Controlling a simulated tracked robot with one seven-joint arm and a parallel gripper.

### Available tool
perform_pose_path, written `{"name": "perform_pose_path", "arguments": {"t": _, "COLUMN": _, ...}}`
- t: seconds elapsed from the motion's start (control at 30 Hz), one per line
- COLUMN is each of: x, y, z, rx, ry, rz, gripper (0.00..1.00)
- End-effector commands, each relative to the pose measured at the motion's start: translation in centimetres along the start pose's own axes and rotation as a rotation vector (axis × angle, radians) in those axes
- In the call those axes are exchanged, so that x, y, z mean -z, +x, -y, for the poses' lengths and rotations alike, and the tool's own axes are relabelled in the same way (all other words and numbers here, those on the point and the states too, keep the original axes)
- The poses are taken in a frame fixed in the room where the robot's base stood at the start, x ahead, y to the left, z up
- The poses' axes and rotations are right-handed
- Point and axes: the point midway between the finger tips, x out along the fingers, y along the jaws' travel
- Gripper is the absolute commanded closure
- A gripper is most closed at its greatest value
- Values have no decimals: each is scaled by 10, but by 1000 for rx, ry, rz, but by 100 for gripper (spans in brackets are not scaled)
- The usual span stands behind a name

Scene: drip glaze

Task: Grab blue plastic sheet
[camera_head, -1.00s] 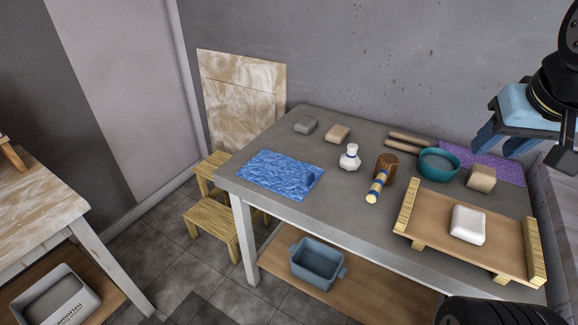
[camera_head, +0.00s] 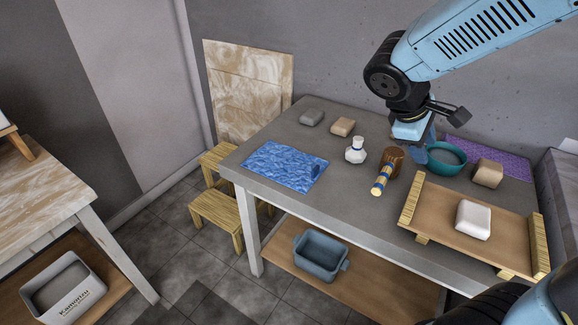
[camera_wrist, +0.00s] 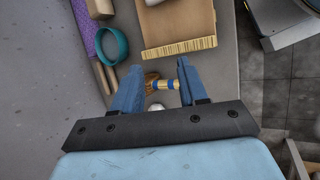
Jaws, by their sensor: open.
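The blue plastic sheet (camera_head: 284,166) lies crinkled and flat on the left front part of the grey table (camera_head: 330,208), with a small raised roll at its right edge. My gripper (camera_head: 420,150) is above the back right part of the table, well to the right of the sheet. In the wrist view my gripper (camera_wrist: 155,82) has its two blue fingers apart with nothing held. Beyond and below them show a striped roller (camera_wrist: 168,84) and a white bottle top. The sheet is not visible in the wrist view.
A white bottle (camera_head: 355,150), brown cup (camera_head: 393,158), striped roller (camera_head: 381,180) and teal bowl (camera_head: 443,160) stand right of the sheet. Two clay blocks, one grey (camera_head: 311,117) and one tan (camera_head: 343,127), lie behind it. A wooden board (camera_head: 440,210) bears a white block (camera_head: 473,219).

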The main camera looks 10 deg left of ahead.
Motion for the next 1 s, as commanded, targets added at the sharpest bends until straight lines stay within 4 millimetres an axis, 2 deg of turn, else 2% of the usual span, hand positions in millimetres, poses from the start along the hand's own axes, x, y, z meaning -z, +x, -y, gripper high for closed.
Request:
{"name": "perform_pose_path", "arguments": {"t": 0.03, "x": 14, "y": 3, "z": 3, "rx": -26, "ry": -71, "rz": 18, "gripper": 57}}
{"name": "perform_pose_path", "arguments": {"t": 0.27, "x": 70, "y": 10, "z": 14, "rx": -171, "ry": -367, "rz": 88, "gripper": 57}}
{"name": "perform_pose_path", "arguments": {"t": 0.57, "x": 150, "y": 14, "z": 48, "rx": -388, "ry": -749, "rz": 162, "gripper": 57}}
{"name": "perform_pose_path", "arguments": {"t": 0.8, "x": 215, "y": 14, "z": 93, "rx": -585, "ry": -1048, "rz": 209, "gripper": 57}}
{"name": "perform_pose_path", "arguments": {"t": 1.0, "x": 259, "y": 14, "z": 136, "rx": -736, "ry": -1254, "rz": 235, "gripper": 57}}
